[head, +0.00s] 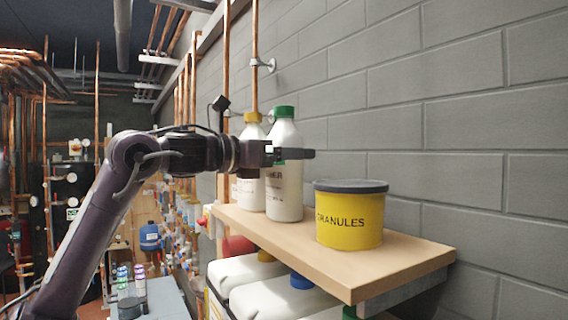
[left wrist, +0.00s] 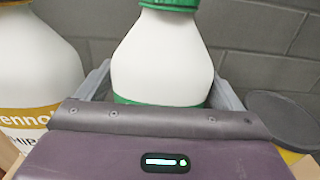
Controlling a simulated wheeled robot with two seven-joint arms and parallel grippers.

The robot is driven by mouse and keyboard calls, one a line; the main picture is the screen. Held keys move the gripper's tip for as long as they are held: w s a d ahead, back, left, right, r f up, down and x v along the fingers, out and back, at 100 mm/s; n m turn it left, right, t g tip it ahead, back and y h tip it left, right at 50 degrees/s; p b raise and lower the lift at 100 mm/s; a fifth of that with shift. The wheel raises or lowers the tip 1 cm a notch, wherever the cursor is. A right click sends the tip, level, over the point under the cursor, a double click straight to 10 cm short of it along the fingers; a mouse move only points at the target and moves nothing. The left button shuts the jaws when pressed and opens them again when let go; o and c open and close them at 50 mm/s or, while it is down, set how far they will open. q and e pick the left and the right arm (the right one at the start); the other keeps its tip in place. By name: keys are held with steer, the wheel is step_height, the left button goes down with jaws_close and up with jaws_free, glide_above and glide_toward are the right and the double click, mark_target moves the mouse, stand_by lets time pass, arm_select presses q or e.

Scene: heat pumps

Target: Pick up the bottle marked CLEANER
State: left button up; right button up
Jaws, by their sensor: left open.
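A white bottle with a green cap (head: 284,190) stands upright on the wooden shelf. Its label is partly hidden by my gripper, with letters ending in "NER" showing. In the left wrist view the green-capped bottle (left wrist: 163,62) stands between the two grey fingers. My left gripper (head: 294,154) is open around the bottle's upper body; whether a finger touches it I cannot tell. A similar white bottle with a yellow cap (head: 250,188) stands just left of it, and also shows at the left in the left wrist view (left wrist: 38,75). My right gripper is not in view.
A yellow GRANULES tub (head: 348,218) with a dark lid stands right of the bottles on the wooden shelf (head: 400,262). A grey block wall (head: 450,120) rises close behind. White containers (head: 290,300) sit below the shelf. A copper pipe (head: 254,60) runs up behind the bottles.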

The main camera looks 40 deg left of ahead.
arm_select(q)
steer(key=shift+x, duration=0.9)
steer(key=shift+s, duration=0.2)
steer(key=c, duration=1.1)
steer(key=shift+w+r, duration=0.1)
steer(key=shift+c, duration=0.5)
